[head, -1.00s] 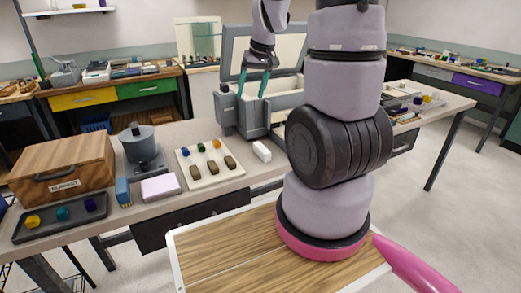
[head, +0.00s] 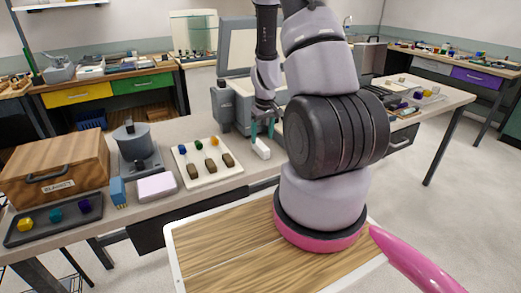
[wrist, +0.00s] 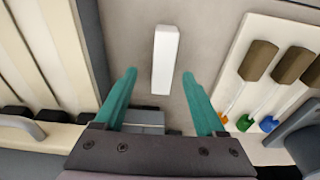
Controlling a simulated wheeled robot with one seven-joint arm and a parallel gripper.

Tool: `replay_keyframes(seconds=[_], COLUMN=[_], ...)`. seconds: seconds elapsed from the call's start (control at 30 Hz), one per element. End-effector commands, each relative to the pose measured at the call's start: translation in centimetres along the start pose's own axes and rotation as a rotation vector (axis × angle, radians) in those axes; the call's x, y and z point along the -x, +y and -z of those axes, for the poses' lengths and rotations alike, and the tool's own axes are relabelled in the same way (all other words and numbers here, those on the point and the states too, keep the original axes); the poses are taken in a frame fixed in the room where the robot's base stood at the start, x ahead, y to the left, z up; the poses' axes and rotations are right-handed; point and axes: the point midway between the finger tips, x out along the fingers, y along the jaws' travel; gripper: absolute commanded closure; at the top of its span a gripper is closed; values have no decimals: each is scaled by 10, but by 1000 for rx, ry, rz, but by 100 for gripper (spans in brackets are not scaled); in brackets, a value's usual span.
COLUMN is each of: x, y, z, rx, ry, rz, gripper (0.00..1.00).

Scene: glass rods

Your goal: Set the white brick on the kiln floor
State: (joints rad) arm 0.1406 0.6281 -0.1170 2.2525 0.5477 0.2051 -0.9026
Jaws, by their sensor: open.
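The white brick (head: 261,148) lies on the table in front of the grey kiln (head: 227,106), whose lid stands raised. My gripper (head: 262,130) is open just above the brick. The kiln's pale ridged inside (wrist: 40,60) shows at the left of the wrist view. In the head view my arm hides part of the kiln.
A white tray (head: 207,180) with several coloured-tip rods in brown holders lies left of the brick. Further left stand a grey pot-like device (head: 135,148), a pink block (head: 157,187) and a wooden box (head: 55,170).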

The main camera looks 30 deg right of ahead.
Motion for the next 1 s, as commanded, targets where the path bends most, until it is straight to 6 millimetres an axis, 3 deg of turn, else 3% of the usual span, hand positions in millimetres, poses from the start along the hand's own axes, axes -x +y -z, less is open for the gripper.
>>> replay_keyframes(seconds=[0.3, 0.6, 0.63, 0.8, 0.83, 1.0], x=[-44, -49, -49, -49, -49, -49], y=[-4, -5, -5, -5, -5, -5], z=[-2, -1, -1, -1, -1, -1], rx=[-1, 0, 0, 0, 0, 0], ry=[-2, 0, 0, 0, 0, 1], rz=[2, 1, 1, 1, 1, 1], gripper=[28, 28, 31, 96, 100, 100])
